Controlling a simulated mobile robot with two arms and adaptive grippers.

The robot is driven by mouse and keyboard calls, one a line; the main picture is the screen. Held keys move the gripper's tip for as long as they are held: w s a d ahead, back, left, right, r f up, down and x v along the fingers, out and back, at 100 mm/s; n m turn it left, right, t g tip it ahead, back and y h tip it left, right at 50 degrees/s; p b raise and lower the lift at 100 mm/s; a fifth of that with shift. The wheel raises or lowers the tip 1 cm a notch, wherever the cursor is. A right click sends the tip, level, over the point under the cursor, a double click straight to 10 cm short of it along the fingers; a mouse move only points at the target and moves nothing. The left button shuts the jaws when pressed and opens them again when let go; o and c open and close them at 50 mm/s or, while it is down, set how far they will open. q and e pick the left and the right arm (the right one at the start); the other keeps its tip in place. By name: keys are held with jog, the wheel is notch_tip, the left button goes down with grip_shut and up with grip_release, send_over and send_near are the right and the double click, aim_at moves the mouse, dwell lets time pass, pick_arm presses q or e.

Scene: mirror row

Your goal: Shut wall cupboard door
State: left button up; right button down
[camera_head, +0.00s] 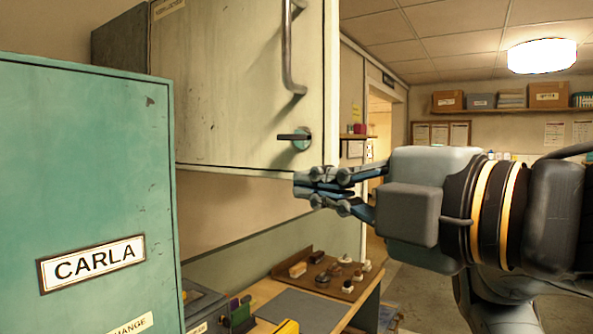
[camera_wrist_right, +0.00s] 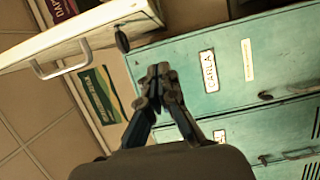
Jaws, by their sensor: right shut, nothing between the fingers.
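The wall cupboard door (camera_head: 235,90) is a worn cream panel with a long bar handle (camera_head: 288,45) and a small latch (camera_head: 297,137) near its right edge. Its pale right edge shows, and it seems to stand open; how far I cannot tell. In the right wrist view the door (camera_wrist_right: 85,38) crosses the upper left, seen almost edge-on. My right gripper (camera_head: 305,184) is shut and empty, pointing left just below the door's lower right corner. It also shows in the wrist view (camera_wrist_right: 159,72), apart from the door there. My left gripper is not in view.
A green locker (camera_head: 85,180) labelled CARLA fills the left, close by the door. Below is a bench with a grey mat (camera_head: 300,308) and a brown board (camera_head: 325,275) holding small items. A doorway and a shelf of boxes (camera_head: 548,95) lie far right.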

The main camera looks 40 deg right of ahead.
jog(key=w+d+p, duration=0.3)
jog(key=w, duration=0.5)
jog(key=shift+w+p, duration=0.15)
jog(key=shift+p, duration=0.2)
jog(key=shift+d, duration=0.1)
